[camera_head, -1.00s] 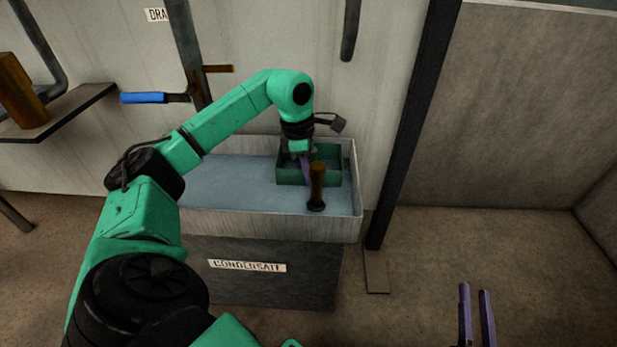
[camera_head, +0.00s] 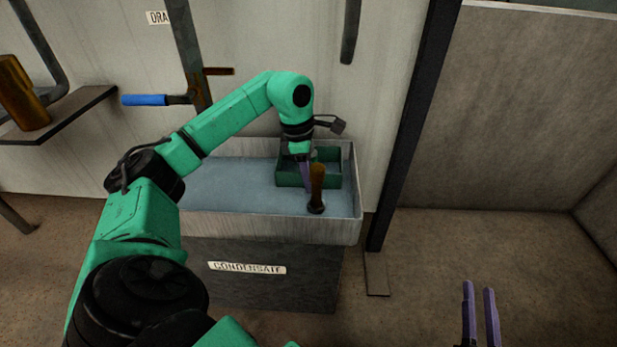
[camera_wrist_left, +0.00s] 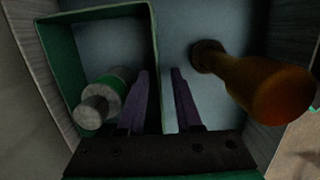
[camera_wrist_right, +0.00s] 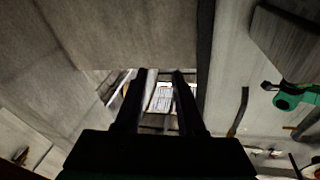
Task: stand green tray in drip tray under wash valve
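The green tray (camera_head: 293,178) is an open box standing flat inside the right end of the pale drip tray (camera_head: 230,222). It also shows in the left wrist view (camera_wrist_left: 60,70), with a white and green cylinder (camera_wrist_left: 98,103) lying in it. My left gripper (camera_head: 306,185) is at the tray's near wall. In the left wrist view its fingers (camera_wrist_left: 160,72) are apart, one on each side of the line of that wall; contact cannot be told. My right gripper (camera_head: 479,287) is open and empty at lower right, away from the tray. I cannot tell which fitting is the wash valve.
A brown bottle (camera_head: 317,182) stands in the drip tray close beside my left fingers. A dark pipe (camera_head: 351,30) hangs above. A blue-handled lever (camera_head: 145,99) and a shelf (camera_head: 65,112) with a brown object are at left. A dark post (camera_head: 415,120) stands right of the drip tray.

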